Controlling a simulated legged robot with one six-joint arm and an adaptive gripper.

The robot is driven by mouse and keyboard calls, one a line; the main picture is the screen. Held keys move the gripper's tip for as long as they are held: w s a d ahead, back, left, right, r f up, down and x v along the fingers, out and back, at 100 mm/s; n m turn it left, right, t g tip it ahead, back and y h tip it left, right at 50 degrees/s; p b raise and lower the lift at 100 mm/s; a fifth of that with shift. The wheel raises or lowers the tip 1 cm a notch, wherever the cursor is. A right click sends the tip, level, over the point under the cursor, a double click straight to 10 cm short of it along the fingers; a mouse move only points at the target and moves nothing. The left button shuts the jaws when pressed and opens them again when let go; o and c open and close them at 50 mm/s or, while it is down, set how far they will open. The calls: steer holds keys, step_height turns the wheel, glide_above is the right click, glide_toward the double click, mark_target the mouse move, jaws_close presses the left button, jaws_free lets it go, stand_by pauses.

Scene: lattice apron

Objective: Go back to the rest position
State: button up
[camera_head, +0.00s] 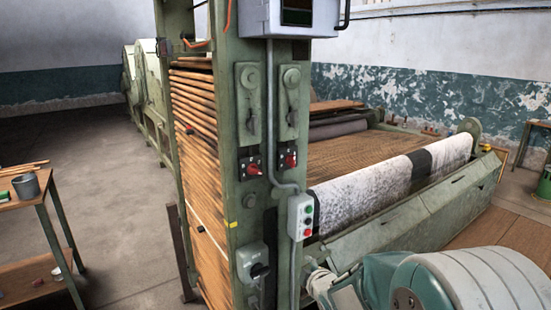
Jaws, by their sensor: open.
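The task names no object, only my arm's rest position. Part of my arm, in pale grey and teal, fills the bottom right corner, close to the camera. It lies in front of the low green side of the loom-like machine. I make out no gripper fingers in this view, so what they are near is hidden. Nothing held can be seen.
A tall green machine post (264,125) carries red switches and a push-button box (300,217). Behind it lies a fabric-covered roller (365,192). A table with a grey pot (26,186) stands at left. The concrete floor (110,200) between is clear.

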steer(key=s+d+r+m+g+h, duration=0.2)
steer(key=s+d+r+m, duration=0.15)
steer(key=s, duration=0.35)
steer(key=s+d+r+m+g+h, duration=0.1)
steer(key=s+d+r+m, duration=0.2)
steer(key=s+r+m, duration=0.3)
steer(key=s+m+g, duration=0.4)
steer(key=s+m, duration=0.2)
steer(key=s, duration=1.3)
steer(key=shift+d+r, duration=0.4)
stand_by(0.6)
